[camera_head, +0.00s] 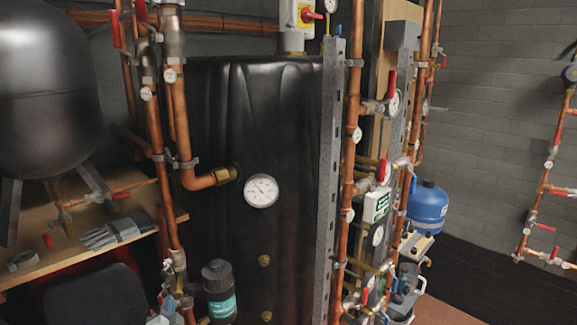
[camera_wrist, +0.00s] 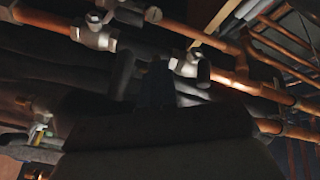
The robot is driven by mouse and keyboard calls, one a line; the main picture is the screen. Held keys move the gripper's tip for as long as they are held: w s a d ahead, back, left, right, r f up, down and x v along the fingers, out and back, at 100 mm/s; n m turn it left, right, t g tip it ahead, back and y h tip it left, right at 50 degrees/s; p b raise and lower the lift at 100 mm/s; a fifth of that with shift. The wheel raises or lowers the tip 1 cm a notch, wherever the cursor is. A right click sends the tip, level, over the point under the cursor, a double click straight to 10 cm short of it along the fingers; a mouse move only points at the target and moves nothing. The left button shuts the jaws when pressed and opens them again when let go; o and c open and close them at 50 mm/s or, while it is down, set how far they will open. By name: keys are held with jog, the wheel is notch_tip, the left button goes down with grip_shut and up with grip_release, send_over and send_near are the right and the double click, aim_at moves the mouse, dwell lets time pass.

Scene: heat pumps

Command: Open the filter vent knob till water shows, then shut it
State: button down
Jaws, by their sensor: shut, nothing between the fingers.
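The filter (camera_head: 221,300) is a dark canister with a teal label, low in the head view, left of centre and in front of the black tank. Its dark round top (camera_head: 216,268) shows, but I cannot tell the vent knob apart on it. No water is visible there. My gripper (camera_wrist: 157,78) shows only in the wrist view, dark and seen from behind, with its fingers shut and empty. Copper pipes and metal fittings lie beyond it. I cannot clearly make out the filter or its knob in the wrist view.
A copper pipe (camera_head: 161,190) runs down left of the filter. The black tank (camera_head: 285,125) with a dial gauge (camera_head: 261,191) stands behind. A shelf (camera_head: 60,250) holds grey gloves (camera_head: 112,232). Pipes with red-handled valves crowd the right side.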

jog(key=shift+w+f, duration=0.25)
jog(key=shift+w, duration=0.65)
jog(key=shift+d+f, duration=0.35)
jog(key=shift+f, duration=0.45)
jog(key=shift+s+a+f, duration=0.1)
jog(key=shift+a+f, duration=0.2)
jog(key=v, duration=0.6)
jog(key=shift+s+d, duration=0.2)
jog(key=shift+r, duration=0.2)
